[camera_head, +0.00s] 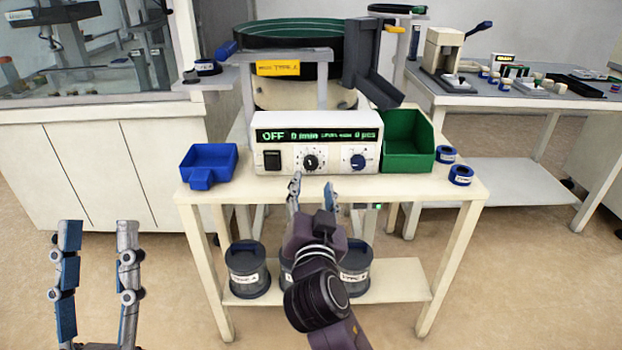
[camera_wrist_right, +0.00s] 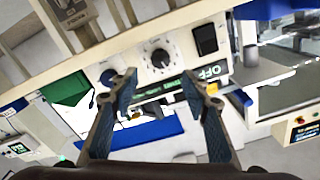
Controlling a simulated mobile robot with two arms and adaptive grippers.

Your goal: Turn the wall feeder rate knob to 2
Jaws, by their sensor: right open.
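The white control box (camera_head: 285,152) stands on the front table, its display reading OFF. Its front has a black switch (camera_head: 272,160), a dark knob with a dial scale (camera_head: 311,161) and a blue knob (camera_head: 357,162). I cannot read the pointer's setting. My right gripper (camera_head: 312,190) is open and empty, just in front of and below the dial knob. In the right wrist view, where the box appears turned over, the dial knob (camera_wrist_right: 160,58) lies beyond the open fingertips (camera_wrist_right: 166,88), apart from them. My left gripper (camera_head: 98,240) is open and empty at the lower left.
A blue bin (camera_head: 210,163) stands left of the box, a green bin (camera_head: 408,140) right of it. Two blue rings (camera_head: 461,175) lie near the right edge. The bowl feeder (camera_head: 290,45) rises behind. Lidded jars (camera_head: 248,270) stand on the lower shelf.

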